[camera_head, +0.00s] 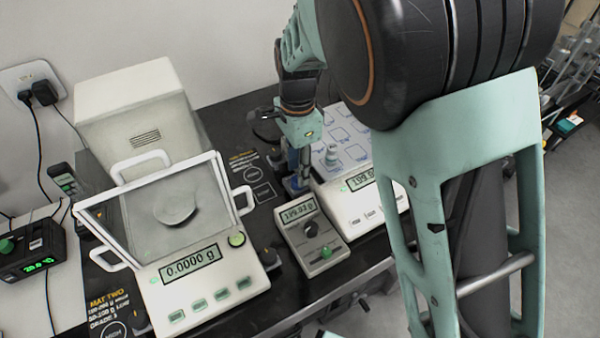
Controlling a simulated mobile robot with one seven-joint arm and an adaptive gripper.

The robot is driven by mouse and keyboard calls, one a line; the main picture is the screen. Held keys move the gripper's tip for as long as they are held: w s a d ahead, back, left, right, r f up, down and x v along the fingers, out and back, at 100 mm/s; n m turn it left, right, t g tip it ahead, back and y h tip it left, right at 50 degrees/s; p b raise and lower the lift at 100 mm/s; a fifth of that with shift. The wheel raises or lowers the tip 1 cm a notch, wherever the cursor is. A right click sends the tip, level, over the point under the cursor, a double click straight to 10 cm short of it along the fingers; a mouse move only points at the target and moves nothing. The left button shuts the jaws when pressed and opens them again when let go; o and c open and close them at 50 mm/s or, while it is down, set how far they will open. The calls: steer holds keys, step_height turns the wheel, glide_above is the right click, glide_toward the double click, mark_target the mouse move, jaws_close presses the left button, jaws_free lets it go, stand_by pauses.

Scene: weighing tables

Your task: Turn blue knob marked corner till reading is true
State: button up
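My gripper (297,178) points down between the two balances, at the left edge of the right balance (386,207). Something blue shows at its fingers, but I cannot tell whether it is a knob or part of the gripper. Whether the fingers are open or shut is too small to tell. The right balance has a white body, a pale pan with blue outlined marks and a small metal weight (332,157) on it. Its display (361,180) seems to read about 199 g. A grey box (318,250) with a black knob shows a similar reading.
The left balance (250,283) has a glass draft shield and reads 0.0000 g. A white box-shaped housing (133,95) stands behind it. A black timer-like unit (30,250) and cables are at the far left. My arm blocks much of the right side.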

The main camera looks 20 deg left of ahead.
steer(key=shift+f, duration=1.5)
steer(key=shift+c, duration=0.3)
jaws_close()
steer(key=shift+n, duration=1.6)
steer(key=shift+o, duration=0.3)
jaws_free()
steer(key=shift+r, duration=0.1)
